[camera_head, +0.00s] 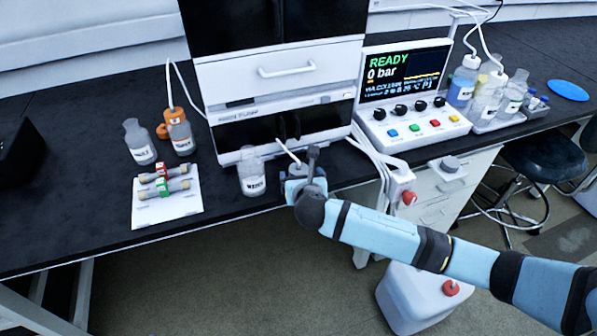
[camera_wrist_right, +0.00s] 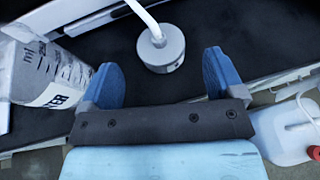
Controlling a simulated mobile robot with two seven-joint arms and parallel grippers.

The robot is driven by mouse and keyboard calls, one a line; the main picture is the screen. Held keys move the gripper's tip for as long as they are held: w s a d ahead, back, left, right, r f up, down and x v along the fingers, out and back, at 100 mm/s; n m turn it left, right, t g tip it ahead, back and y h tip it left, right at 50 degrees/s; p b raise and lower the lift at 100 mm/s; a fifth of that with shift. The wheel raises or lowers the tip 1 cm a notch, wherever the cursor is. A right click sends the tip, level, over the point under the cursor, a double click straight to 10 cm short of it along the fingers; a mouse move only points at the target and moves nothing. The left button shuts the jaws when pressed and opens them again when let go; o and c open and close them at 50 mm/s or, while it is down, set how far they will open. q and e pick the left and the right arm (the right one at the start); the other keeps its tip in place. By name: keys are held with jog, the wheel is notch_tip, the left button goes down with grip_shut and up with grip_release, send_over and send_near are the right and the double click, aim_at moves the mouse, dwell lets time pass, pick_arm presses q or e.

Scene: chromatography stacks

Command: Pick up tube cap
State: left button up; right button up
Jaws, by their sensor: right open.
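The tube cap (camera_wrist_right: 161,52) is a short grey cylinder with a white tube running up from its top. It sits on the dark bench, ahead of and between the spread blue fingers of my right gripper (camera_wrist_right: 160,72) in the wrist view. The gripper is open, with a gap on both sides of the cap. In the head view my right gripper (camera_head: 303,187) is at the bench's front edge and partly hides the cap (camera_head: 297,170). My left gripper is not in view.
A clear bottle labelled WATER (camera_head: 251,175) stands close left of my right gripper; it also shows in the wrist view (camera_wrist_right: 45,70). The pump stack (camera_head: 275,75) rises behind. A white tray (camera_head: 168,207) with capped columns lies left. A control console (camera_head: 412,110) stands right.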

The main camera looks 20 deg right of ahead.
aim_at(299, 168)
jog(key=b+x, duration=0.1)
jog(key=x, duration=0.3)
jog(key=shift+w+d, duration=0.1)
jog(key=shift+w, duration=0.3)
jog(key=c, duration=1)
jog(key=shift+s+r, duration=0.15)
